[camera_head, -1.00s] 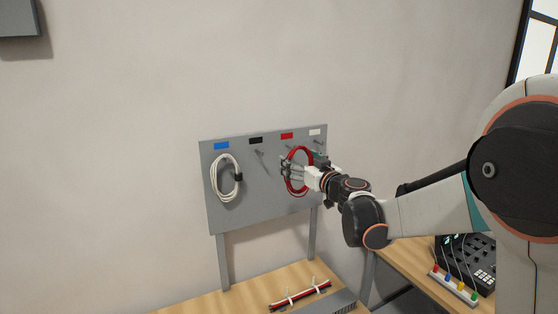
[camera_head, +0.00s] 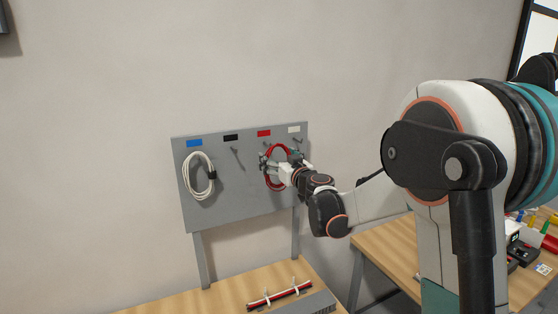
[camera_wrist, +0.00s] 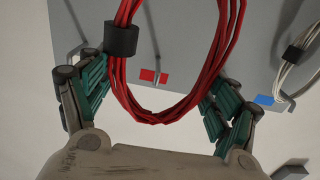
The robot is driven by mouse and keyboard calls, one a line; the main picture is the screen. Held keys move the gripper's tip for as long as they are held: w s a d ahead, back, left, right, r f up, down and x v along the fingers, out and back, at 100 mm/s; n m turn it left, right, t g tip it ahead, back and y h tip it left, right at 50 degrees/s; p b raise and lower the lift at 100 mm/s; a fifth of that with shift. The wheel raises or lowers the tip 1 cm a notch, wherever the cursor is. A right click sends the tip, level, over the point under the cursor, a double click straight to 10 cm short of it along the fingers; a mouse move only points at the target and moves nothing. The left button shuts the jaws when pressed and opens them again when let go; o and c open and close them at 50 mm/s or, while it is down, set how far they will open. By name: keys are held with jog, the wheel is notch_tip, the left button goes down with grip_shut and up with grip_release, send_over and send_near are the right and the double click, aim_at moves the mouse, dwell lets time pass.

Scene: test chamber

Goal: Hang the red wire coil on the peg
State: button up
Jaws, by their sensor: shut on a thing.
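The red wire coil (camera_head: 277,186) is upright in front of the grey pegboard, below the red label (camera_head: 264,133). My gripper (camera_head: 270,167) is shut on the coil, with its fingers at the coil's sides. In the wrist view my gripper (camera_wrist: 158,100) has a teal-padded finger on each side of the red coil (camera_wrist: 172,112), which has a black tie (camera_wrist: 121,38). The peg at the red label (camera_wrist: 155,62) shows through the coil's loop. I cannot tell whether the coil is around this peg or only in front of it.
A white coil (camera_head: 198,178) hangs below the blue label on the grey board (camera_head: 225,205). The peg under the black label (camera_head: 234,151) is bare. A wooden table (camera_head: 215,299) below holds a red and black cable bundle (camera_head: 279,295). A second table stands to the right.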

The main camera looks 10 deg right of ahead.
aim_at(264, 152)
jog(key=shift+w+a+f+p, duration=0.1)
jog(key=shift+w+a+p, duration=0.1)
jog(key=shift+w, duration=0.7)
jog(key=shift+w+a+r+p, duration=0.1)
jog(key=shift+w+a, duration=0.1)
jog(key=shift+w, duration=0.75)
jog(key=shift+w+a+f+p, duration=0.1)
jog(key=shift+w+a+p, duration=0.1)
jog(key=shift+w, duration=0.7)
jog(key=shift+w+a+f, duration=0.1)
jog(key=shift+w+f, duration=0.2)
jog(key=shift+w, duration=0.35)
jog(key=shift+w+a+f+b, duration=0.1)
jog(key=shift+w+f+b, duration=0.35)
jog(key=shift+b, duration=0.3)
jog(key=shift+r, duration=0.1)
jog(key=o, duration=1.1)
